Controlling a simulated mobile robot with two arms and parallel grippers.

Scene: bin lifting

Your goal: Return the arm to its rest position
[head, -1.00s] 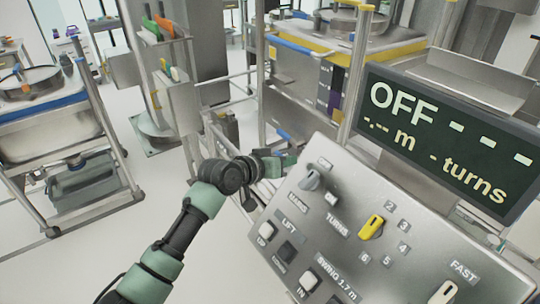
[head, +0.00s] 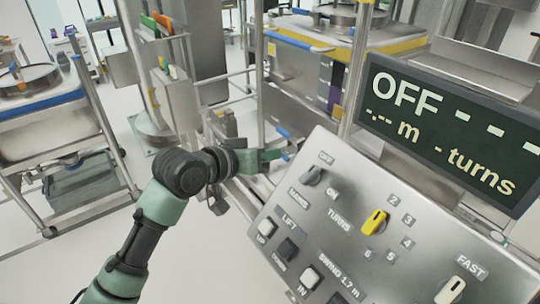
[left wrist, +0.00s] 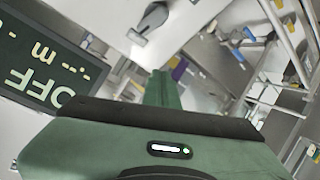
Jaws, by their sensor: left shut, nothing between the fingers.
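My left arm comes in from the lower left in the head view. Its green left gripper (head: 284,155) is shut and empty, beside the upper left edge of the tilted control panel (head: 345,215). It looks apart from the panel's knobs. The grey mains knob (head: 312,176) and the yellow turns knob (head: 374,222) show on the panel. In the left wrist view the shut gripper fingers (left wrist: 162,88) point away from the camera, and the mains knob (left wrist: 152,20) is above them. My right gripper is not in view.
A dark display (head: 450,130) reads OFF above the panel. A steel cart with a blue-edged top (head: 45,110) and a grey bin (head: 80,185) stands at the left. A steel frame and post stand behind the gripper. Bare floor lies between the cart and my arm.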

